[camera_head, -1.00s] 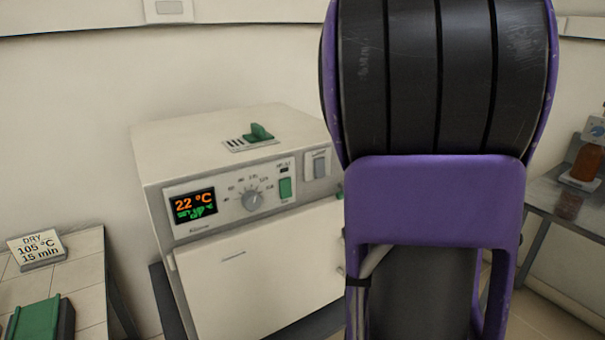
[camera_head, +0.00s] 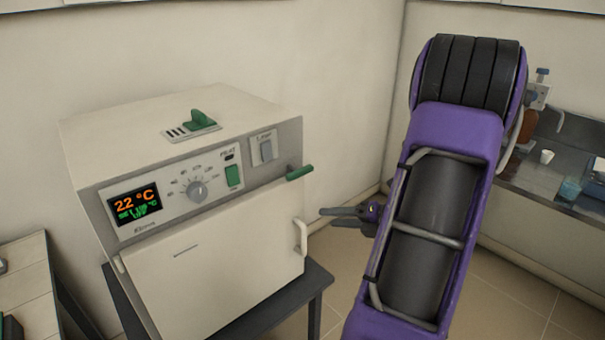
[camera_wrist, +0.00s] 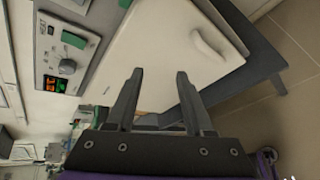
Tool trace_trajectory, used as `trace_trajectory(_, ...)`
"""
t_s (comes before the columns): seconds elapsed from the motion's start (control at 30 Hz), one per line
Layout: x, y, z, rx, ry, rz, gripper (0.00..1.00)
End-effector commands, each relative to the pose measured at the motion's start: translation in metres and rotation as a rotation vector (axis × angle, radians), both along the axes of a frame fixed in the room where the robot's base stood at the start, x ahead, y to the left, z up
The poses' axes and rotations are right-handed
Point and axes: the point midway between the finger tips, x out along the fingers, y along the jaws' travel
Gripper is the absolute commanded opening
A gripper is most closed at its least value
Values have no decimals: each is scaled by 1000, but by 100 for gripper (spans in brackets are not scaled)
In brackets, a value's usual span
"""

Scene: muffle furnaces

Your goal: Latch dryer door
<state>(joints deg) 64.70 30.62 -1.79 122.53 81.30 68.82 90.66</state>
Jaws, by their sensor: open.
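The dryer (camera_head: 205,200) is a cream box with a grey control panel. Its door (camera_head: 225,255) looks closed or nearly so; I cannot tell whether a gap remains. A pale door handle (camera_head: 301,238) is at the door's right edge. A green-gripped latch lever (camera_head: 299,172) sticks out at the panel's right end above it. My gripper (camera_head: 322,217) is open and empty, just right of the handle and below the lever in the head view, apart from both. In the wrist view my open fingers (camera_wrist: 159,74) point toward the door (camera_wrist: 150,55) and its handle (camera_wrist: 209,45).
The dryer stands on a dark table (camera_head: 290,310). Its display (camera_head: 135,204) reads 22 °C. A green vent slider (camera_head: 202,120) is on top. A tiled bench is at left, and a metal bench (camera_head: 535,185) with lab items at right. Floor is free between.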

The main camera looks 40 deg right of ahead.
Motion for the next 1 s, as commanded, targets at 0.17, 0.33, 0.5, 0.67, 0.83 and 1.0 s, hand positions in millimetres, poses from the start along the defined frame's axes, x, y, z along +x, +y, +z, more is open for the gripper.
trace_trajectory(0.17,-24,-14,16,322,-137,-223,52)
trace_trajectory(0.33,-40,-28,31,507,-244,-348,52)
trace_trajectory(0.5,-44,-32,37,571,-287,-388,52)
trace_trajectory(0.67,-28,-31,37,573,-288,-386,52)
trace_trajectory(0.83,6,-28,37,573,-287,-383,52)
trace_trajectory(1.0,44,-24,37,572,-287,-383,52)
